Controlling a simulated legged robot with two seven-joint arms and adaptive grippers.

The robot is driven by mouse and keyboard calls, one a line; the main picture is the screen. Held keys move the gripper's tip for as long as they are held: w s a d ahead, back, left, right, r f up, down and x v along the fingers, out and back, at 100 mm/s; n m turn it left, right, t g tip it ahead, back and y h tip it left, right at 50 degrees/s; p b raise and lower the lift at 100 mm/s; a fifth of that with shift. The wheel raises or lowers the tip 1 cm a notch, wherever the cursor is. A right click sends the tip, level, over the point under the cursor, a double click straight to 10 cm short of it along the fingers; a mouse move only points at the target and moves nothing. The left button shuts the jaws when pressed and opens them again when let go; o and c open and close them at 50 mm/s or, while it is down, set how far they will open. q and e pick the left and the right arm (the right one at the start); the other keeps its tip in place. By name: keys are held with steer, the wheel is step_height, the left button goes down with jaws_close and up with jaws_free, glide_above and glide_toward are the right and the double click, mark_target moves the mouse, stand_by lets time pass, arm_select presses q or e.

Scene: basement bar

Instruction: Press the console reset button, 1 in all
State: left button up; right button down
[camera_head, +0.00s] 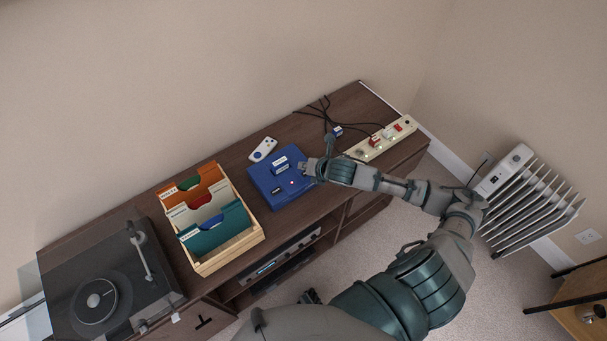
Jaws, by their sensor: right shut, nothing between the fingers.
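The blue console (270,187) lies on the dark wooden sideboard, with a labelled raised panel and a small pale round spot on top. My right gripper (306,168) is shut and empty at the console's right edge, overlapping it in the picture. I cannot tell whether it touches. It hides part of that edge, and I cannot make out which feature is the reset button. A small dark part (311,297) at the bottom, beside my body, may be my left gripper; its fingers are not clear.
A white remote (263,149) lies behind the console. A wooden file crate (237,252) and a turntable (155,296) stand to the left. A power strip (363,151) with switches and black cables lies to the right. A white radiator (508,171) stands on the floor.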

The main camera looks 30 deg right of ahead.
steer(key=shift+d+f, duration=0.1)
steer(key=shift+f, duration=0.3)
steer(key=shift+d+f, duration=0.15)
steer(key=shift+d, duration=0.05)
steer(key=shift+d+f, duration=0.2)
steer(key=shift+d, duration=0.35)
steer(key=shift+d+f, duration=0.15)
steer(key=shift+d, duration=0.4)
steer(key=shift+a+r, duration=0.25)
steer(key=shift+a, duration=0.8)
steer(key=shift+d+f, duration=0.1)
steer(key=shift+d, duration=0.4)
steer(key=shift+d+f, duration=0.1)
steer(key=shift+d, duration=0.25)
steer(key=shift+a, duration=1)
steer(key=shift+d+f, duration=0.25)
steer(key=shift+d, duration=0.4)
steer(key=shift+s+a+f, duration=0.1)
steer(key=shift+a, duration=0.45)
arm_select(q)
steer(key=shift+w+d+r, duration=0.4)
steer(key=shift+w+r, duration=0.15)
steer(key=shift+r, duration=0.15)
